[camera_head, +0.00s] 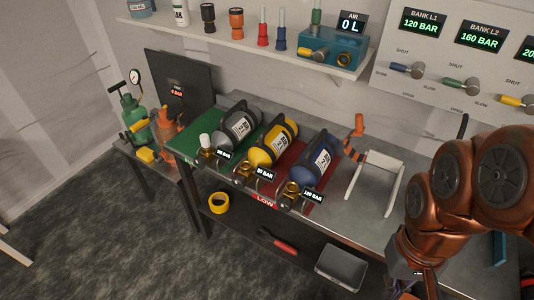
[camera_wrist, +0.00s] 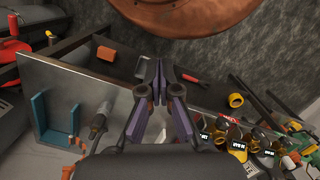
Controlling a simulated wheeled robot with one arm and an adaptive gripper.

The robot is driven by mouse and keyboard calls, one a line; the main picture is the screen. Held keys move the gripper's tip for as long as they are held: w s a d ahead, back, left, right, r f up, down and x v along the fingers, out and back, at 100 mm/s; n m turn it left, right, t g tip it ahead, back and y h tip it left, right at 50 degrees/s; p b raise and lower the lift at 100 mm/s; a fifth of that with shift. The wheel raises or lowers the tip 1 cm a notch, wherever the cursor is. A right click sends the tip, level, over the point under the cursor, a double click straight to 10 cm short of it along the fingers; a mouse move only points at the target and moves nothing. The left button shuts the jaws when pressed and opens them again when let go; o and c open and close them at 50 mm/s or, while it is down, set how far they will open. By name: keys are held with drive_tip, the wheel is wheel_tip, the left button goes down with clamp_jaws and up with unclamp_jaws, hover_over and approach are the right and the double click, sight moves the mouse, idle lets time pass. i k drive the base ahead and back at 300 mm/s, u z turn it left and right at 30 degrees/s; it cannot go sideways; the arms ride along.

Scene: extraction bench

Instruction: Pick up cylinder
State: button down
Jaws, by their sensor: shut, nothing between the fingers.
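Three cylinders lie side by side on the bench: a grey one (camera_head: 238,126), a yellow one (camera_head: 276,143) and a blue one (camera_head: 315,159). Each has a valve at its near end; the pressure tags are small, and the blue one's seems to read 120 BAR. The grey one is over a green mat, the others over a red area. My gripper (camera_wrist: 160,72) is shut and empty in the wrist view, its fingertips together. It is well to the right of the cylinders, near the bench's front edge. In the head view my arm largely hides it. The cylinders' valve ends appear small at the wrist view's lower right.
A white frame stand (camera_head: 394,189) stands right of the blue cylinder. The lower shelf holds yellow tape (camera_head: 219,203), a red-handled tool (camera_head: 278,242) and a grey tray (camera_head: 338,268). A wall shelf (camera_head: 240,45) and valve panel (camera_head: 440,60) are behind. A green pump (camera_head: 133,118) stands left.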

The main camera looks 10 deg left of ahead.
sight(277, 138)
drive_tip(key=u, duration=2.3)
drive_tip(key=i, duration=2.45)
drive_tip(key=z, duration=2.45)
